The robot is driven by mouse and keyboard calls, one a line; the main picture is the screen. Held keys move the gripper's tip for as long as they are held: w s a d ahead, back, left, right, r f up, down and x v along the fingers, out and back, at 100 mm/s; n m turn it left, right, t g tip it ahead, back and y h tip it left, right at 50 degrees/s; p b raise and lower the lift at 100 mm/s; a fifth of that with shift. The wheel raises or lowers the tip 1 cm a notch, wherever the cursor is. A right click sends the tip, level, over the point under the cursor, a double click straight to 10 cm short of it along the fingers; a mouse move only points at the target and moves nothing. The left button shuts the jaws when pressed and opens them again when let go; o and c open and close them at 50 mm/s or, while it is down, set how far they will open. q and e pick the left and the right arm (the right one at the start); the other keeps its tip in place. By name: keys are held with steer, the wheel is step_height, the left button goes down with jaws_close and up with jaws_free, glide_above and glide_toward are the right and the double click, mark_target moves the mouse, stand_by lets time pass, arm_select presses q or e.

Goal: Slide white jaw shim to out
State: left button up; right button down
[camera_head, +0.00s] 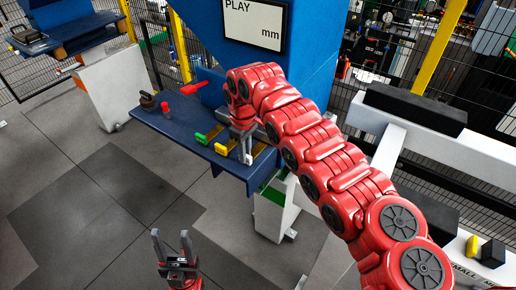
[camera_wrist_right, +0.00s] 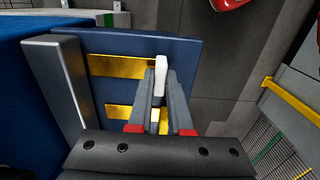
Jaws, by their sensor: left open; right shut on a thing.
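The white jaw shim shows in the head view as a small pale tip (camera_head: 248,158) just under my right gripper (camera_head: 244,143), near the front edge of the blue bench. In the right wrist view its white block (camera_wrist_right: 160,66) lies between the fingertips of my right gripper (camera_wrist_right: 160,78), at the right end of a yellow strip (camera_wrist_right: 118,67). The gripper is shut on it. The fingers hide part of the block. My left gripper (camera_head: 172,240) is open and empty, low over the floor and apart from the bench.
The blue bench (camera_head: 178,128) also carries a green block (camera_head: 201,138), a yellow block (camera_head: 221,149), a red knob (camera_head: 165,107) and a red lever (camera_head: 194,88). A blue machine with a display (camera_head: 253,24) stands behind. The floor in front is clear.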

steer(key=shift+s+a+f, duration=0.1)
steer(key=shift+s+a, duration=0.2)
steer(key=shift+s, duration=0.1)
steer(key=shift+f+b, duration=0.1)
steer(key=shift+b, duration=0.45)
steer(key=shift+s+a, duration=0.1)
steer(key=shift+s, duration=0.05)
steer(key=c, duration=0.6)
jaws_free()
steer(key=shift+c, duration=0.2)
